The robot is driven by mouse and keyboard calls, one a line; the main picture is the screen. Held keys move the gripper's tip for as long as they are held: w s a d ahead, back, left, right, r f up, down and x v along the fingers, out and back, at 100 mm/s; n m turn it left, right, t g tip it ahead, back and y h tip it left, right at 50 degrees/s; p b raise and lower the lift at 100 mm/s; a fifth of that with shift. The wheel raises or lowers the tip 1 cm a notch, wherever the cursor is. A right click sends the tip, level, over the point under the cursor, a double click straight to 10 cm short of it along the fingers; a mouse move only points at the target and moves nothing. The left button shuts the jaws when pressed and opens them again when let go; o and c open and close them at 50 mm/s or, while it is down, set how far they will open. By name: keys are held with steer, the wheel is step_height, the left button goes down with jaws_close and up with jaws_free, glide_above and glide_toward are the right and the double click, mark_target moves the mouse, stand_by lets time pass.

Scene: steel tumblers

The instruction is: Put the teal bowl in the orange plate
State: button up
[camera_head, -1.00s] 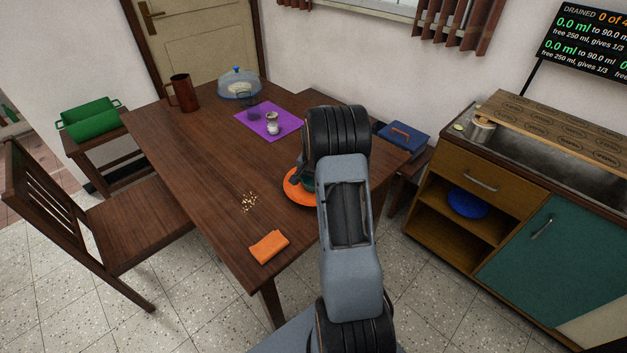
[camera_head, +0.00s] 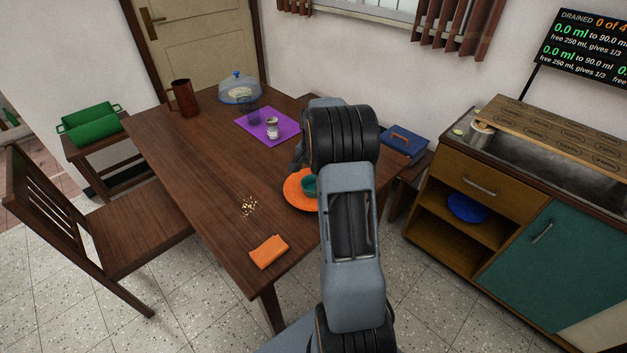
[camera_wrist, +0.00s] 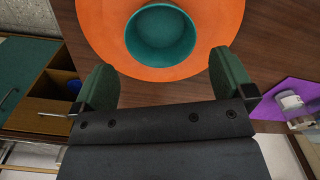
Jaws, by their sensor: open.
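The teal bowl (camera_head: 309,186) sits upright in the orange plate (camera_head: 294,193) on the wooden table, partly hidden by my arm in the head view. In the wrist view the bowl (camera_wrist: 161,40) stands near the middle of the plate (camera_wrist: 97,25), with orange showing around it. My gripper (camera_wrist: 163,78) is open, its two green fingertips apart with nothing between them. The bowl is beyond the fingertips, clear of both. In the head view the gripper is mostly hidden behind my arm.
A purple mat (camera_head: 258,138) with a small jar (camera_head: 272,128) lies behind the plate. A brown mug (camera_head: 185,98) and a covered dish (camera_head: 238,90) stand at the back. An orange cloth (camera_head: 269,251) and scattered crumbs (camera_head: 248,207) lie in front. The table's left side is clear.

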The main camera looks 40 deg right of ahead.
steer(key=s+a+r+n, duration=0.2)
steer(key=a+r+n, duration=0.1)
steer(key=a+r, duration=0.5)
steer(key=s+a+r+n+t, duration=0.2)
steer(key=s+a+n, duration=0.7)
steer(key=s+a, duration=0.7)
steer(key=shift+s+r+t, duration=0.3)
steer(key=shift+s+t, duration=0.25)
steer(key=shift+t, duration=0.05)
step_height(320, 180, up, 6)
steer(key=p, duration=0.5)
